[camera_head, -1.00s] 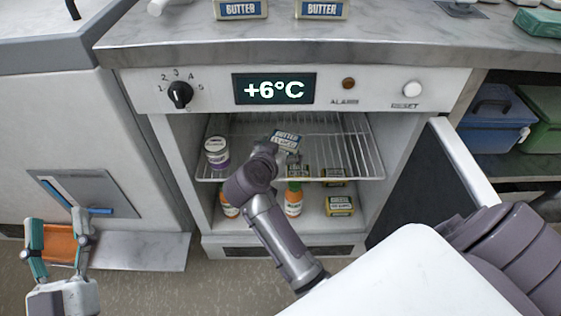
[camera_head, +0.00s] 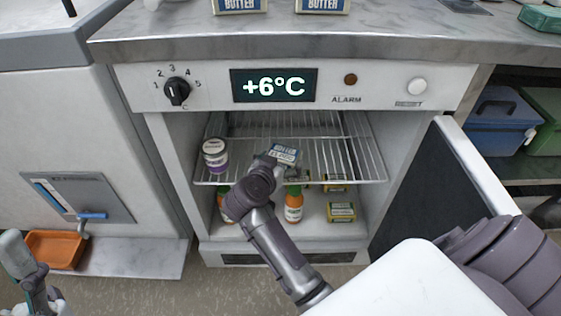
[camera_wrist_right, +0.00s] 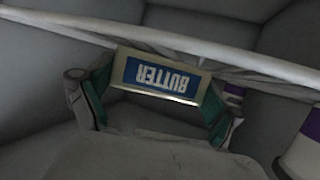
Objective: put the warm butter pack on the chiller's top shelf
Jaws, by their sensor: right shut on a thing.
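The butter pack (camera_head: 284,153), with a blue and white label, is inside the open chiller in the head view, at the height of the wire top shelf (camera_head: 345,172). I cannot tell whether it touches the wires. In the right wrist view the pack (camera_wrist_right: 158,77) sits between the two teal fingers of my right gripper (camera_wrist_right: 155,92), its lettering upside down. The gripper is shut on it. My left gripper (camera_head: 38,285) is at the lower left corner, partly cut off, beside the orange tray.
A purple-banded jar (camera_head: 215,155) stands at the top shelf's left. Bottles (camera_head: 293,202) and a yellow-green pack (camera_head: 341,211) are on the chiller floor. The open door (camera_head: 425,190) is on the right. The orange tray (camera_head: 55,250) is at lower left. Wires right of the pack look clear.

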